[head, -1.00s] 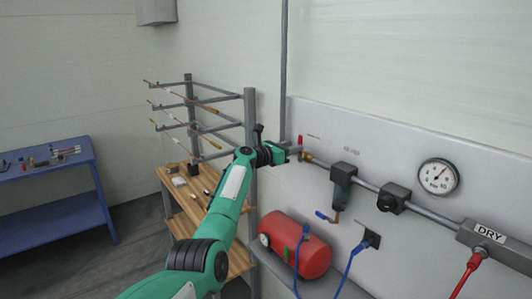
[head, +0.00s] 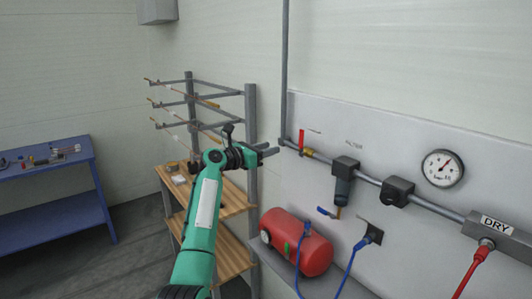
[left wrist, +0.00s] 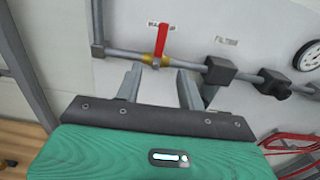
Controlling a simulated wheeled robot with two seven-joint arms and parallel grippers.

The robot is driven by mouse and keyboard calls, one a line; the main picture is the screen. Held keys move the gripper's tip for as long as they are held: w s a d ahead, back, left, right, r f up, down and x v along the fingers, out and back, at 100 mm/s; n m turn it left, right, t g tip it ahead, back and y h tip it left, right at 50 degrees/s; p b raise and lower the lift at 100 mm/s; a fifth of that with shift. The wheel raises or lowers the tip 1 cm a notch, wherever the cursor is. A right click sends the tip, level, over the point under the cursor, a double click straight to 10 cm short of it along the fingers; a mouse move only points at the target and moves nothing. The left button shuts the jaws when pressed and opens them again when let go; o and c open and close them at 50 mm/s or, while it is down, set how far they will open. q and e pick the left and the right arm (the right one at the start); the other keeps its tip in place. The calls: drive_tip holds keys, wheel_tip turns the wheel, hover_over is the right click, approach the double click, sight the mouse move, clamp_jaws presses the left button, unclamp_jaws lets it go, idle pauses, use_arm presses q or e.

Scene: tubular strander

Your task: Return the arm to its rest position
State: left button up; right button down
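My left gripper (head: 268,151) is at the end of my green arm, in front of the wall panel and left of the red valve lever (head: 302,137). In the left wrist view the two fingers of the left gripper (left wrist: 158,68) stand apart with nothing between them. The red lever (left wrist: 161,40) stands upright on its brass valve (left wrist: 151,60), beyond the fingertips and apart from them. My right gripper is not in view.
The pipe carries a filter (head: 344,168) and a gauge (head: 442,168) sits above it. A red tank (head: 312,254) is below. A rack (head: 250,130) and wooden shelf (head: 232,200) stand behind my arm. A blue table (head: 50,195) is at far left; floor between is clear.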

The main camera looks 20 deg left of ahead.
use_arm(q)
drive_tip(key=shift+s, duration=0.1)
wheel_tip(320, 180, down, 20)
drive_tip(key=m+g+y, duration=0.2)
drive_tip(key=y, duration=0.1)
drive_tip(key=s+f+m+g+y, duration=0.25)
drive_tip(key=s+f, duration=0.35)
drive_tip(key=f, duration=0.7)
drive_tip(key=s+f+m+g+y+b, duration=0.1)
drive_tip(key=s+f+m, duration=0.4)
drive_tip(key=f, duration=0.9)
drive_tip(key=s+f+m+g+y, duration=0.1)
drive_tip(key=s+f+m, duration=0.1)
drive_tip(key=s+f, duration=0.85)
drive_tip(key=s+a+f+m+g+y+b, duration=0.15)
drive_tip(key=s+f+m+g, duration=0.45)
drive_tip(key=s+f, duration=1.65)
drive_tip(key=s+f+m, duration=0.3)
drive_tip(key=s+m, duration=0.1)
drive_tip(key=s, duration=0.8)
drive_tip(key=s+f+m+y, duration=0.1)
drive_tip(key=s+f+m, duration=0.3)
drive_tip(key=s, duration=0.8)
drive_tip(key=s+f+m+g, duration=0.1)
drive_tip(key=s+f+m, duration=0.3)
drive_tip(key=s, duration=0.7)
drive_tip(key=shift+s+f+m+y, duration=0.3)
drive_tip(key=shift+s+m, duration=0.1)
drive_tip(key=shift+m, duration=0.65)
